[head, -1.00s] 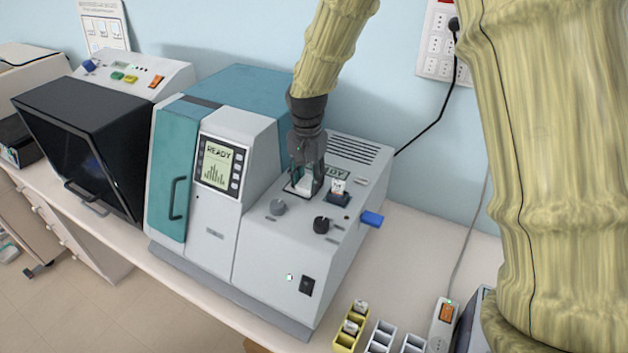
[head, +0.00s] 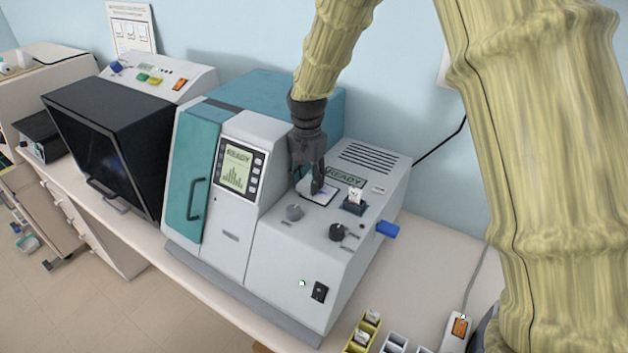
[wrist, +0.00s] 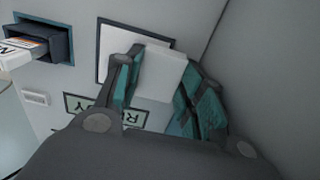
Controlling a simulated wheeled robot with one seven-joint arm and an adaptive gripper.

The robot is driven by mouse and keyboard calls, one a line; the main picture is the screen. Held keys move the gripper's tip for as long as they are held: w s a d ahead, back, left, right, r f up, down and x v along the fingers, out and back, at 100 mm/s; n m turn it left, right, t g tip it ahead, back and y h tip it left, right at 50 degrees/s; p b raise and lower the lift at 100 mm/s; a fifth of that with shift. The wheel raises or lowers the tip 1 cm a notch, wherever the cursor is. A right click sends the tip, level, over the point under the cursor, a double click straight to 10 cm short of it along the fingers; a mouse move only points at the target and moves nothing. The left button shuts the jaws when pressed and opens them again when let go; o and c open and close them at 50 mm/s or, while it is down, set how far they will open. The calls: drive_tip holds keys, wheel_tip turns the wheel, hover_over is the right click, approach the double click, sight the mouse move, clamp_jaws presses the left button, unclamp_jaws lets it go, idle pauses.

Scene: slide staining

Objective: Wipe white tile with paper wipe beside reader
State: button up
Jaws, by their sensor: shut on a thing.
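The white tile (wrist: 115,45) is a flat square with a dark border, set in the top of the grey reader. In the head view the tile (head: 326,197) is partly hidden by my fingers. My gripper (wrist: 155,85) is shut on a folded white paper wipe (wrist: 160,73). The wipe lies over part of the tile in the wrist view; whether it touches the tile I cannot tell. In the head view my gripper (head: 316,186) points down over the tile, and the wipe is hard to make out there.
A slot holding a white labelled slide (head: 355,195) stands right of the tile. The reader (head: 285,260) has knobs, a blue lever (head: 387,229) and a READY screen (head: 237,168). A black-fronted cabinet (head: 110,150) is on the left.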

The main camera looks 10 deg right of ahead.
sight(332, 196)
drive_tip(key=shift+w+d, duration=0.1)
drive_tip(key=shift+w, duration=0.1)
drive_tip(key=shift+s+d, duration=2.55)
drive_tip(key=shift+s, duration=0.05)
drive_tip(key=shift+a, duration=0.1)
drive_tip(key=shift+w+a, duration=2.5)
drive_tip(key=shift+w, duration=0.15)
drive_tip(key=shift+r, duration=0.1)
drive_tip(key=shift+s+r, duration=0.1)
drive_tip(key=shift+r, duration=2.9)
drive_tip(key=shift+r, duration=1.5)
